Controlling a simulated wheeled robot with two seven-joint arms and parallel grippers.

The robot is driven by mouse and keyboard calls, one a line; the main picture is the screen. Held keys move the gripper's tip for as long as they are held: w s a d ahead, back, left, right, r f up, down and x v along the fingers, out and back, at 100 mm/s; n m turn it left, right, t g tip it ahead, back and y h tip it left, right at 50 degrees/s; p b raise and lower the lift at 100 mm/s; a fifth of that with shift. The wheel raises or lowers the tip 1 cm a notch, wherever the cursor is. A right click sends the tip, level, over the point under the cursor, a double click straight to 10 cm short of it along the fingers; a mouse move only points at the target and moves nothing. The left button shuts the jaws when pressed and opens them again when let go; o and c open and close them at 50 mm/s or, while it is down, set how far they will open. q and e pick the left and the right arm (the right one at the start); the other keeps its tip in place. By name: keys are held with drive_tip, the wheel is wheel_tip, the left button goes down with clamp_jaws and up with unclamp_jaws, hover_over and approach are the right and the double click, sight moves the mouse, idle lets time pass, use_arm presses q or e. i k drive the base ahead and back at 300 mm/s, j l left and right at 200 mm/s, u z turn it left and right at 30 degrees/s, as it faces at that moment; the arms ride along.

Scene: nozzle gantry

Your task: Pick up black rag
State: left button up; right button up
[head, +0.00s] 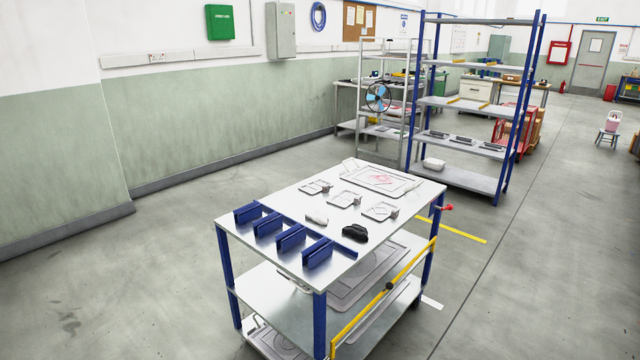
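The black rag (355,233) is a small crumpled dark heap. It lies on the white top of the workbench (290,205), near its right front edge. A small white crumpled item (317,219) lies to its left, apart from it. The row of blue holders stands to the left and in front of it. Neither of my grippers shows in the head view.
Several blue holders (290,238) line the bench's front left edge. Small trays (344,199) and a larger tray (382,179) lie behind the rag. A yellow bar (385,292) runs along the bench's right side. Blue-post shelving (470,105) stands behind. Floor left of the bench is clear.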

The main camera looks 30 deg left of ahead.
sight(358, 232)
drive_tip(key=i+j+u, duration=0.45)
drive_tip(key=i, duration=0.4)
drive_tip(key=i+j+u, duration=0.2)
drive_tip(key=i, duration=0.2)
